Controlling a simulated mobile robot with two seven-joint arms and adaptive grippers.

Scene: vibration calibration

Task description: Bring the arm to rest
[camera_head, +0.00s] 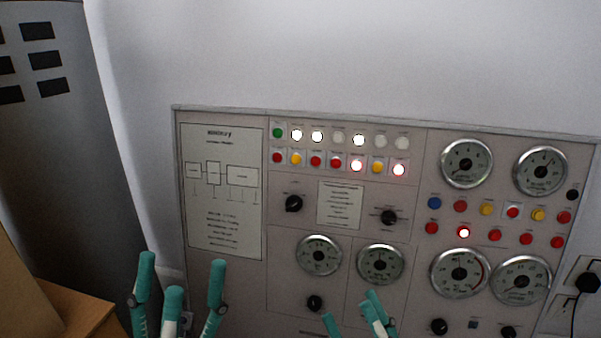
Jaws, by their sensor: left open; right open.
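My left gripper (181,280) is at the bottom left, with its teal fingers pointing up and spread apart. It is open and nothing shows between the fingers. My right gripper (352,312) is at the bottom centre, lower in the view, with its teal fingertips showing and its lower part cut off by the frame edge. It is open and no held object shows. Both grippers appear in front of the lower part of a grey control panel (222,273). I cannot tell how far the fingers are from the panel face.
The panel carries round gauges (466,163), lit and unlit lamps (358,140), coloured buttons (486,208) and black knobs (293,203). A dark grey cabinet (60,180) stands at the left, with a brown wooden surface (70,312) below. A socket with a black plug (586,283) is at the right.

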